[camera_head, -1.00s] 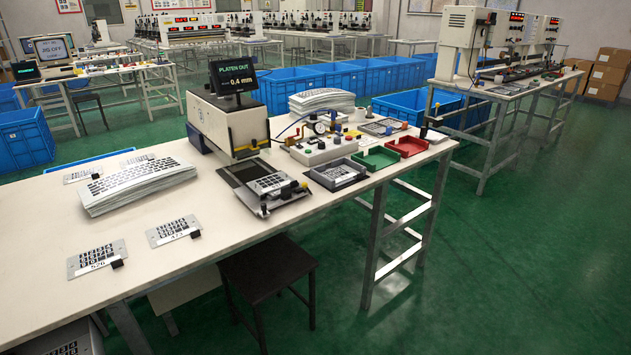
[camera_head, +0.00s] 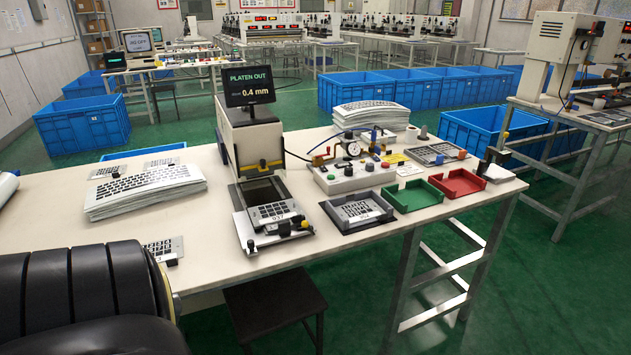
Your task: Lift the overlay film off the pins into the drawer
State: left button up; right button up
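The press (camera_head: 250,140) stands on the white table with its small screen reading "PLATEN OUT 0.4 mm". Its platen (camera_head: 246,232) is slid out toward the front. A grey keypad film with dark key squares (camera_head: 272,212) lies on the platen, marked with a number at its front edge. Pins under the film are too small to make out. A shallow dark tray (camera_head: 345,226) to the right of the platen has another keypad film (camera_head: 357,209) in it. I cannot tell which part is the drawer. Neither gripper is in view; a black part of my arm fills the lower left.
A control box with knobs (camera_head: 345,178), a green bin (camera_head: 412,197) and a red bin (camera_head: 458,184) stand right of the press. A stack of printed sheets (camera_head: 145,190) lies left. A stool (camera_head: 268,305) is below the front edge. Blue crates (camera_head: 85,123) stand behind.

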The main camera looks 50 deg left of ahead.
aim_at(266, 214)
jog(key=i, duration=0.45)
jog(key=u, duration=2.8)
